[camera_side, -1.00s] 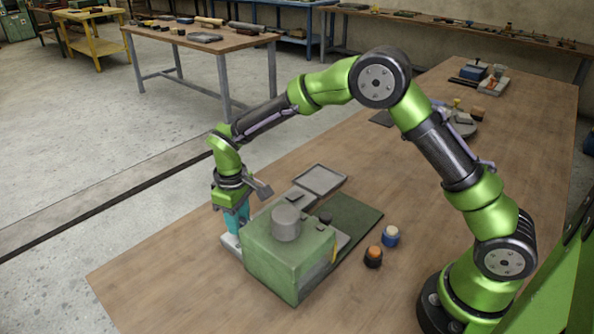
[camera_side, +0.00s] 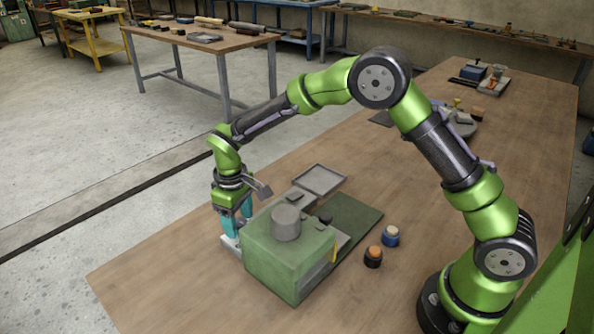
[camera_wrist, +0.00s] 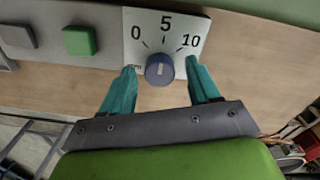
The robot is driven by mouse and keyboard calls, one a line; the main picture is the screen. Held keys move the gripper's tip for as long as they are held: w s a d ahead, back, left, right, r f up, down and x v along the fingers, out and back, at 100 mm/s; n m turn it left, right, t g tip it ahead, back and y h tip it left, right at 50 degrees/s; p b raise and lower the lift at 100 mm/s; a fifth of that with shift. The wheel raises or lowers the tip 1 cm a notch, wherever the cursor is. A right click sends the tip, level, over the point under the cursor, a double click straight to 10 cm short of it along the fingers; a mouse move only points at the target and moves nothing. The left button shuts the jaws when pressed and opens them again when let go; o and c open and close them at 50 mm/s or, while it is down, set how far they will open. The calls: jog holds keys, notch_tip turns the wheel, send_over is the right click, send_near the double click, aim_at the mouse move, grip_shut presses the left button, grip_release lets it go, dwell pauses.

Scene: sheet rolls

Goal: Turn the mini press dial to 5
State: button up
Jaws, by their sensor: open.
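The mini press (camera_side: 290,262) is a green box with a grey cylinder on top, on the table in the side view. Its dial (camera_wrist: 160,70) is a round dark-blue knob on a white plate marked 0, 5 and 10, seen in the wrist view. A short light mark on the knob runs roughly up and down in the picture, in line with the 5. My gripper (camera_side: 236,227) is at the press's left end. Its teal fingers are open, one on each side of the dial, with gaps to the knob in the wrist view (camera_wrist: 160,67). The dial is hidden in the side view.
A green button (camera_wrist: 80,41) and a grey button (camera_wrist: 17,36) are left of the dial plate. A grey tray (camera_side: 320,180) lies behind the press. The table's front left is clear.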

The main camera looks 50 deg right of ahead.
aim_at(238, 223)
notch_tip(238, 223, up, 17)
jog(key=shift+a, duration=0.25)
dwell(0.4)
